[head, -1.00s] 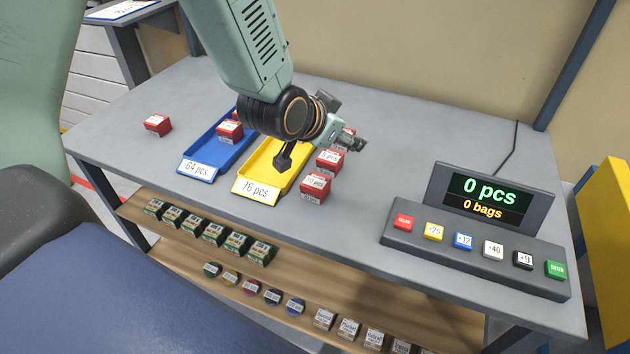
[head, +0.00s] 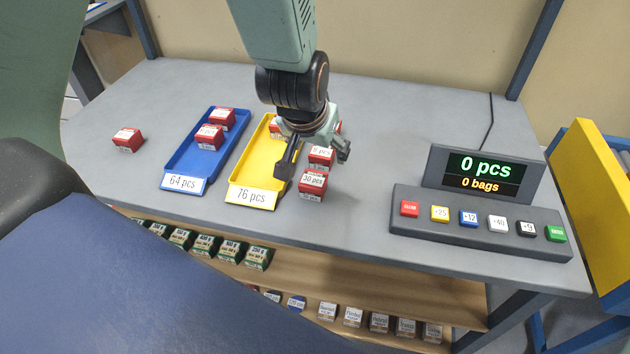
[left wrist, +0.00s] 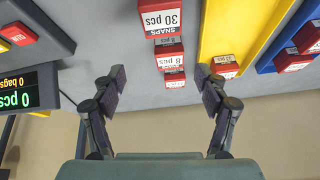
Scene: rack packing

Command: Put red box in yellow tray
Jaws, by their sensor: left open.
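The yellow tray (head: 252,172), labelled 76 pcs, lies mid-table with one red box (head: 277,128) at its far end. A row of red boxes stands just right of it: the nearest reads 30 pcs (head: 312,184), the one behind reads 8 pcs (head: 321,156), and a third is mostly hidden behind my gripper. My left gripper (head: 315,162) is open and empty above this row, one finger over the tray's right edge. In the left wrist view the row (left wrist: 160,20) shows between the open fingers (left wrist: 160,73). My right gripper is not in view.
A blue tray (head: 181,166) with two red boxes stands left of the yellow one. A lone red box (head: 127,140) sits at the far left. A counter with buttons (head: 480,222) and a display reading 0 pcs (head: 482,172) stand right. Bare table lies between boxes and counter.

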